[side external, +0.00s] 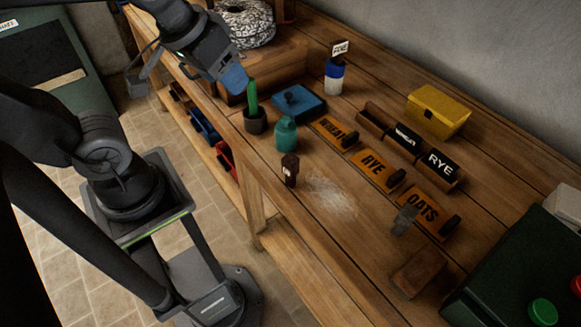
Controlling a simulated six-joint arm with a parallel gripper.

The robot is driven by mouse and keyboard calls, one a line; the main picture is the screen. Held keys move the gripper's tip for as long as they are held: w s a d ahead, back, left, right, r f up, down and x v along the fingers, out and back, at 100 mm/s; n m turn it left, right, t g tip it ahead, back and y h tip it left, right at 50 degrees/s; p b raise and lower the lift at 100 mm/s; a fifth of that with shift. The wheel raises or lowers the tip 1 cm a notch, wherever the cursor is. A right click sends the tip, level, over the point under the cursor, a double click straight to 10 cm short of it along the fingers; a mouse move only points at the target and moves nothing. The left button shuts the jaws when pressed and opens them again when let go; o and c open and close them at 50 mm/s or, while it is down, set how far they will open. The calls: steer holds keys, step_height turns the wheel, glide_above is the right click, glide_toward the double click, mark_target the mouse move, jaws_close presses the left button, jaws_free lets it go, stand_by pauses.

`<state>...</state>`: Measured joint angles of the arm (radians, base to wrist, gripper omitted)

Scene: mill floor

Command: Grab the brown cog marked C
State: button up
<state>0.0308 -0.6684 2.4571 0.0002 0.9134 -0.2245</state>
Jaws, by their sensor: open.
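A small dark brown piece (290,168) stands upright on the workbench near its front edge. It has a pale mark on its side, too small to read, so I cannot tell whether it is a C. No other piece looks clearly like a brown cog. My gripper (236,82) is above the back part of the bench, up and left of the brown piece and well apart from it. Its blue end is close to a green stick (251,97) standing in a dark pot (255,121). I see nothing clearly held in it.
A teal jar (286,133) stands between the pot and the brown piece. A blue box (298,102), a blue-white bottle (333,78), orange labelled plates (375,170), a yellow box (438,110) and a brown block (420,271) occupy the bench. Pale powder (330,195) lies beside the brown piece.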

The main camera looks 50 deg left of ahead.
steer(key=w+d+f+n+g, duration=0.2)
steer(key=w+d+n, duration=0.2)
steer(key=n, duration=0.5)
steer(key=n+g, duration=0.3)
steer(key=n, duration=0.7)
glide_above(294, 160)
step_height(294, 160, down, 5)
step_height(294, 160, down, 13)
steer(key=shift+f, duration=0.2)
steer(key=shift+c, duration=0.4)
steer(key=c, duration=0.9)
